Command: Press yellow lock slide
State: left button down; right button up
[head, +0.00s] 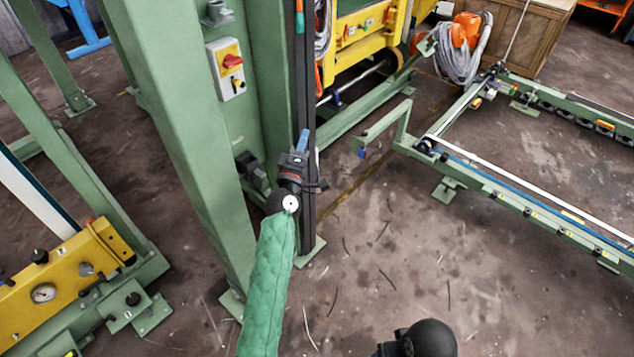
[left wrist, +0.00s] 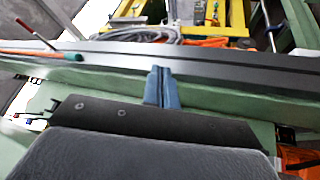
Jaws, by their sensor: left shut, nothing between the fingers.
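A grey-and-white switch box (head: 226,70) is on the green column, with a red knob (head: 232,61) on a yellow plate. A small yellow part (head: 239,84) with black on it sits below the knob; I cannot tell whether it is the lock slide. My left gripper (head: 303,140) is shut and empty, pointing up in front of the dark vertical rail, below and right of the box. In the left wrist view its blue fingers (left wrist: 162,86) are together, tips over the dark rail (left wrist: 230,72). The box is not recognisable there.
The dark rail (head: 301,85) and green column (head: 185,130) stand close to my left arm. A green frame with rollers (head: 500,195) is at right. A yellow panel with a gauge (head: 43,293) is lower left. The floor (head: 400,250) at centre right is open.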

pick_arm(q)
jog(key=s+d+f+m+g+h, duration=0.3)
jog(key=s+f+m+g, duration=0.4)
jog(key=m+g, duration=0.3)
jog(key=shift+d+f+m, duration=0.55)
jog(key=shift+f+m, duration=0.25)
jog(key=shift+m, duration=0.4)
pick_arm(e)
jog(key=shift+w+a+r, duration=0.15)
jog(key=shift+r, duration=0.1)
pick_arm(q)
jog(key=shift+s+f, duration=0.1)
